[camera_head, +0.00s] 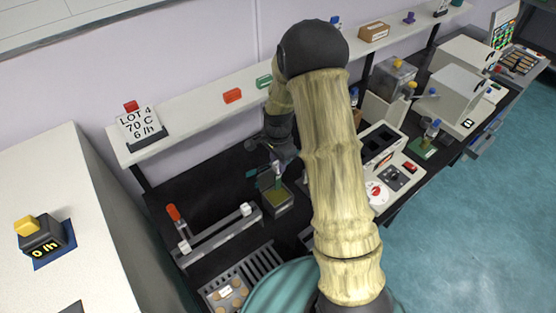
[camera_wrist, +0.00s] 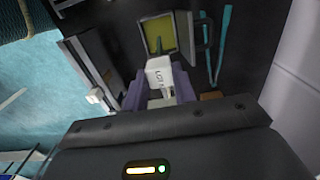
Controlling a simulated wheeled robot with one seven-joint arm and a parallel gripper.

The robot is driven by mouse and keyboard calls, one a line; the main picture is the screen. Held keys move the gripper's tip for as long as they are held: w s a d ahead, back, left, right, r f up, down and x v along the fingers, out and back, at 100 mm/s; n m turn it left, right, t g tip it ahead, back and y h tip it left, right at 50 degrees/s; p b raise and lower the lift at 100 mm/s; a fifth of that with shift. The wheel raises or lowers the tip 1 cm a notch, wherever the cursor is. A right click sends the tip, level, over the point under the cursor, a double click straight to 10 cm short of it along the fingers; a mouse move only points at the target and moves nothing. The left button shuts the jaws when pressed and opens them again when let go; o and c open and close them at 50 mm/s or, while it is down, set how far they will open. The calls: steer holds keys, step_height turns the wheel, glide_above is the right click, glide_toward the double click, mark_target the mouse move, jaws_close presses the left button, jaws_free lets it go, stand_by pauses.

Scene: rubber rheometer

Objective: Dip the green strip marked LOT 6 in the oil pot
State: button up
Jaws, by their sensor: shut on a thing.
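My gripper (camera_head: 277,165) is above the oil pot and pointing down. In the wrist view my gripper (camera_wrist: 160,90) has its purple fingers shut on the white tag of a strip (camera_wrist: 159,72). The tag reads LOT; its number is too small to be sure of. A thin dark green end shows beyond the tag, over the pot's opening. The oil pot (camera_head: 279,210) is a small square grey pot with yellow-green oil; it also shows in the wrist view (camera_wrist: 143,38). I cannot tell whether the strip's end touches the oil.
A rail (camera_head: 217,234) with white blocks and a red-topped handle stands left of the pot. Teal rods (camera_wrist: 224,42) lie beside the pot. A shelf sign (camera_head: 140,124) reads LOT 4, 70 C, 6 /h. A grey instrument (camera_head: 382,150) stands to the right.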

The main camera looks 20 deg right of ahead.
steer(key=shift+f+b, duration=0.3)
steer(key=shift+f, duration=0.65)
steer(key=shift+s+a+r, duration=0.1)
